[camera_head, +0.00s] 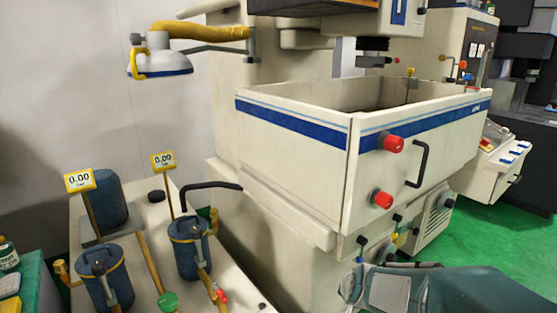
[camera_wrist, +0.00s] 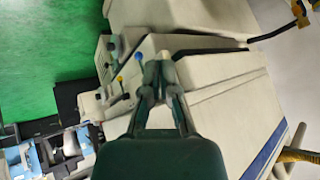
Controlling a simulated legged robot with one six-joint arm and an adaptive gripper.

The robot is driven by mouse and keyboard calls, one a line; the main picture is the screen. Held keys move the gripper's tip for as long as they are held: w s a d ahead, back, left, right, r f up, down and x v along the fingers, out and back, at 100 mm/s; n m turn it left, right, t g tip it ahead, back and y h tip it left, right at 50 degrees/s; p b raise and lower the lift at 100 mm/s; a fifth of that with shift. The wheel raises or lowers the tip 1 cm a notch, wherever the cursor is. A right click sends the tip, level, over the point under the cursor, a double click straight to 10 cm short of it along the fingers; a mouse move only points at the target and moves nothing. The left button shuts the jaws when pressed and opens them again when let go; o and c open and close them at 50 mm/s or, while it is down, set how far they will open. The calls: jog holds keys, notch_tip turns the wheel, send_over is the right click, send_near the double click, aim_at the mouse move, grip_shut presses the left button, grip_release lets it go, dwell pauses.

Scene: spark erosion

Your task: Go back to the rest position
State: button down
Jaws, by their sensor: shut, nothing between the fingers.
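My gripper (camera_wrist: 158,72) shows in the wrist view, with its two grey fingers drawn together at the tips and nothing held. The dark green gripper body fills the bottom middle of that view. In the head view, a dark green and grey part of my arm shows at the bottom right, in front of the machine's lower side. The big cream spark erosion machine (camera_head: 290,140) has a blue stripe and red knobs (camera_head: 393,144) on its tank. It also shows tilted in the wrist view (camera_wrist: 225,90), behind the fingers. I cannot tell the gap between fingers and machine.
A lamp-like hood (camera_head: 160,65) hangs at the upper left. A black handle (camera_head: 418,164) juts from the tank. Green floor (camera_head: 520,240) is open at the right.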

jog(key=s+r+n+g, duration=0.1)
jog(key=s+r, duration=0.4)
jog(key=s, duration=0.6)
jog(key=s+r+n+g, duration=0.1)
jog(key=s+r+n, duration=0.2)
jog(key=s, duration=0.8)
jog(key=shift+s+r+n, duration=0.3)
jog(key=shift+r+n, duration=0.1)
jog(key=shift+r, duration=0.5)
